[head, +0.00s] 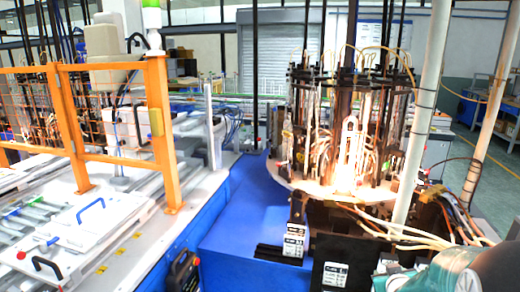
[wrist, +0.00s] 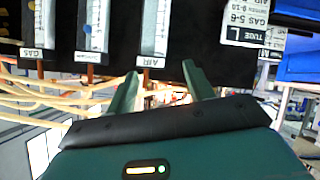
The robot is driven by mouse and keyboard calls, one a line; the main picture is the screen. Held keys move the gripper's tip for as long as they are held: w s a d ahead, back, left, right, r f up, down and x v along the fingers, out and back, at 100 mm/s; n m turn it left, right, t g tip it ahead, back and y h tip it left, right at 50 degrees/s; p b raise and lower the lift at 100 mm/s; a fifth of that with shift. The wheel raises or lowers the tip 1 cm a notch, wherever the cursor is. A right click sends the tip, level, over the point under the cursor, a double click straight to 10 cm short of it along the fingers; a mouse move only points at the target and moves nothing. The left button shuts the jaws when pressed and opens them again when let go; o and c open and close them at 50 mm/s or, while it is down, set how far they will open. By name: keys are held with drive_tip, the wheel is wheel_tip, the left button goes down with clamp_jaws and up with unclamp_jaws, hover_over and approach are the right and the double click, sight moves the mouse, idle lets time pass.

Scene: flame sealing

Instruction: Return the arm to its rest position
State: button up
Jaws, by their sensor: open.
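My gripper (wrist: 160,69) shows in the wrist view with its two green fingers spread apart and nothing between them. Its fingertips are in front of the lower edge of a black panel (wrist: 205,50). The panel carries upright flow meters marked GAS and AIR; the AIR meter (wrist: 154,30) is just above the fingers. Whether the fingers touch the panel cannot be told. In the head view, part of my teal arm is at the lower right corner; the fingers are not visible there.
The round flame machine (head: 345,190) glows at centre right, with hoses (head: 400,232) hanging near my arm. White posts (head: 424,110) stand beside it. Pale tubes (wrist: 60,95) run below the panel. An orange fence (head: 160,130) and a white bench (head: 130,250) are at left.

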drive_tip(key=s+a+r+g+y, duration=0.2)
drive_tip(key=s+a+r, duration=0.65)
drive_tip(key=a, duration=0.35)
drive_tip(key=s+a+r+g+y, duration=0.1)
drive_tip(key=s+a+r+g, duration=0.1)
drive_tip(key=s+a, duration=0.3)
drive_tip(key=s+a+r+g+y, duration=0.1)
drive_tip(key=s+a, duration=0.3)
drive_tip(key=s, duration=0.5)
drive_tip(key=shift+s+a+r+g, duration=0.35)
drive_tip(key=shift+a+r+g, duration=0.05)
drive_tip(key=shift+r, duration=0.4)
